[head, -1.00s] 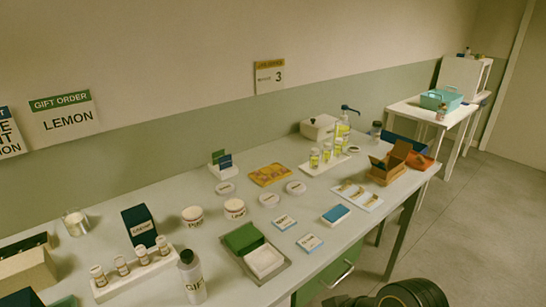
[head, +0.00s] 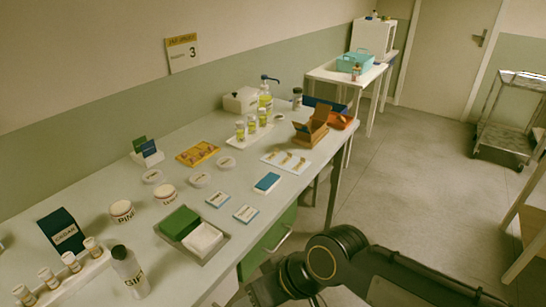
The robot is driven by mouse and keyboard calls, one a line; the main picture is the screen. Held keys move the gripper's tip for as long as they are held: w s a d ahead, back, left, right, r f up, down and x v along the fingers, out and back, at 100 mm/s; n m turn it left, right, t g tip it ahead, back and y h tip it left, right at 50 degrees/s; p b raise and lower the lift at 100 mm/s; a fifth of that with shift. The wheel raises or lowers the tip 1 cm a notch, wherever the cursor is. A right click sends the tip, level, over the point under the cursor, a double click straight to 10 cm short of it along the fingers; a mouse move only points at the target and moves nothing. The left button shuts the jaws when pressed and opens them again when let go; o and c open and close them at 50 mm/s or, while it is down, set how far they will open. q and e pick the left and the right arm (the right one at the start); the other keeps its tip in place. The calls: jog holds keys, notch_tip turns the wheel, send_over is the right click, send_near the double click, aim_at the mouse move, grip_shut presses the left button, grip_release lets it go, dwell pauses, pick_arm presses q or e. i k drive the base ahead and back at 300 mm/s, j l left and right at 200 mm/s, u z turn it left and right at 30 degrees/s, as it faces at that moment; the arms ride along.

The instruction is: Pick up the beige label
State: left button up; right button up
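No single thing reads clearly as the beige label. A white card (head: 274,157) on the right part of the long table carries several small beige-gold pieces (head: 287,159), too small to identify. Two small white and blue cards, one (head: 217,200) behind the other (head: 245,213), lie flat nearer the front edge. A blue-topped pad (head: 267,182) lies between these and the white card. My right arm crosses the bottom right, in front of the table, and its fingers are not visible. My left gripper is out of view.
The long table (head: 110,185) also bears a grey tray (head: 204,255) with green and white blocks, round tins (head: 200,180), a cardboard box (head: 311,132) and yellow bottles (head: 252,123). A printed bottle (head: 129,273) stands front left. Floor (head: 405,160) to the right is clear, with a cart (head: 508,120) beyond.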

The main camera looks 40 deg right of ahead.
aim_at(288, 158)
jog(key=z, duration=0.4)
jog(key=k+j+z, duration=0.1)
jog(key=z, duration=0.65)
jog(key=k+z, duration=0.1)
jog(key=z, duration=0.3)
